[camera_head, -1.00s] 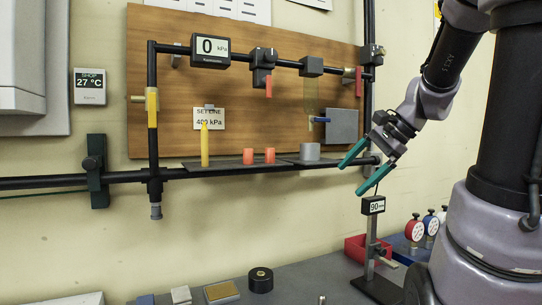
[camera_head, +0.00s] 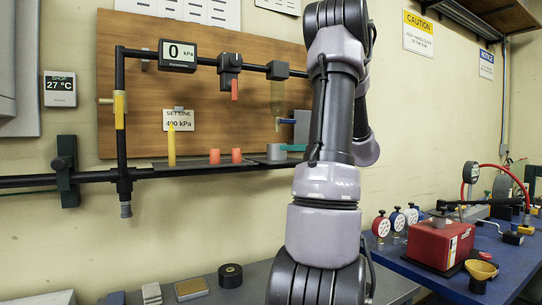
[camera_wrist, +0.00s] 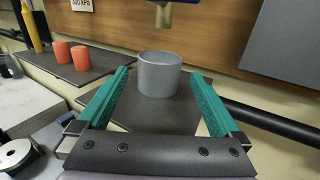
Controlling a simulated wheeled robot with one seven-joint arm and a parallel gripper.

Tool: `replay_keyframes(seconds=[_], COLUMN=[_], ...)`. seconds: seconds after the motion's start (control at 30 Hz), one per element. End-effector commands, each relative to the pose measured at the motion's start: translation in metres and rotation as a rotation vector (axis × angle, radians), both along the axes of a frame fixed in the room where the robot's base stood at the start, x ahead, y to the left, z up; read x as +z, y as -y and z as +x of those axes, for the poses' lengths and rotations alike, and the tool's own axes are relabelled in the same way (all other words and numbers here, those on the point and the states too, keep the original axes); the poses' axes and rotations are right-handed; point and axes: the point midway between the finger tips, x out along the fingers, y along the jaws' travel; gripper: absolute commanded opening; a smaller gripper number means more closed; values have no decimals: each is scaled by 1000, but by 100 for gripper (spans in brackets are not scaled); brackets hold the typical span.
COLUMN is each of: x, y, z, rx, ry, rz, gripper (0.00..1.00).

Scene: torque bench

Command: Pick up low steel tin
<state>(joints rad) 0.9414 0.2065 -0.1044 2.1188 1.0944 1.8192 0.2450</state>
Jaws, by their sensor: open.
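The low steel tin (camera_wrist: 160,76) is a short grey cylinder standing upright on a dark shelf plate. In the wrist view it is ahead of my gripper (camera_wrist: 160,85), centred between the two green fingers. The fingers are apart, with the tin near or just between their tips; I cannot tell exactly how deep. In the head view the tin (camera_head: 276,151) stands at the right of the shelf, with a green finger (camera_head: 293,147) beside it. My arm hides most of the gripper there.
Two orange cylinders (camera_wrist: 72,54) and a yellow tapered piece (camera_head: 171,146) stand left of the tin. A nozzle (camera_wrist: 163,14) hangs above and behind it. A black pipe (camera_wrist: 270,121) runs at the right, and a wooden board (camera_head: 200,85) backs the shelf.

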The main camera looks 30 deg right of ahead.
Motion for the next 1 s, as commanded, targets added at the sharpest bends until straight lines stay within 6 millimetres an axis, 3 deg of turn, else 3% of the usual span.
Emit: replay_keyframes(seconds=[0.6,0.87,1.0], x=[1,1,1], y=[-30,-31,-31], z=[65,68,68], rx=[3,2,2], ry=[-1,-2,-2], rz=[-2,-2,-2], gripper=[100,100,50])
